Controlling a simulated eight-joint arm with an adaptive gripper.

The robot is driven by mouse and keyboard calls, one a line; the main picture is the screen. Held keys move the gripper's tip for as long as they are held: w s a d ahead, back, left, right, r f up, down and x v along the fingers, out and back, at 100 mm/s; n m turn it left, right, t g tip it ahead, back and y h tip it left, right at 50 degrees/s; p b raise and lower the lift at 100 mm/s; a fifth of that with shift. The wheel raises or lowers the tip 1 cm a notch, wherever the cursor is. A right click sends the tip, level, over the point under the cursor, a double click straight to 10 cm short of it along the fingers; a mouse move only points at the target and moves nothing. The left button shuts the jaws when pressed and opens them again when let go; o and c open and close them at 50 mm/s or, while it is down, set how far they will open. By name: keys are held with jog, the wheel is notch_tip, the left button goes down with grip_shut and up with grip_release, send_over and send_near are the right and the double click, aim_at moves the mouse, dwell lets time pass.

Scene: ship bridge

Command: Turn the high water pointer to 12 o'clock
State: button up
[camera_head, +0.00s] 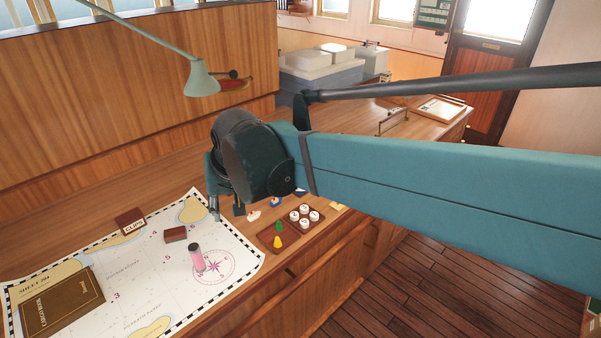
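I cannot make out a dial or a high water pointer anywhere in the head view. My teal arm crosses from the right and hides part of the counter behind it. My gripper (226,208) points down at the arm's left end, over the wooden counter near the chart's upper right edge. It is small and mostly covered by the dark wrist, so its opening is unclear. I see nothing recognisable held in it.
The chart (128,268) bears a book (58,304), a brown block (175,234) and a pink cylinder (196,258). A CLIPS box (130,220) sits at its top edge. A tray (262,237) of small pieces lies right. A lamp (201,80) hangs above.

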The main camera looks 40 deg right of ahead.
jog(key=w+d+f+m+g+p, duration=0.15)
jog(key=w+d+m, duration=0.25)
jog(key=w+d, duration=0.45)
jog(key=w+d+m+g+p, duration=0.25)
jog(key=w+d+m, duration=0.3)
jog(key=d, duration=0.65)
jog(key=shift+w+d+f+m+g+y+p, duration=0.2)
jog(key=shift+w+d+f+m+p, duration=0.75)
jog(key=shift+d+f, duration=2.05)
jog(key=shift+w+d+f+m+g+y+p, duration=0.1)
jog(key=shift+w+d+f+m+g+p, duration=0.75)
jog(key=shift+d, duration=3.85)
jog(key=shift+w+d+f+m+t+y, duration=0.1)
jog(key=shift+w+d+f+m+t, duration=0.3)
jog(key=shift+d+f+m, duration=2.55)
jog(key=d+n, duration=0.1)
jog(key=n, duration=0.1)
jog(key=shift+d+r+n, duration=0.3)
jog(key=shift+d+r, duration=0.05)
jog(key=shift+d, duration=0.05)
jog(key=shift+f, duration=3.75)
jog(key=c, duration=0.9)
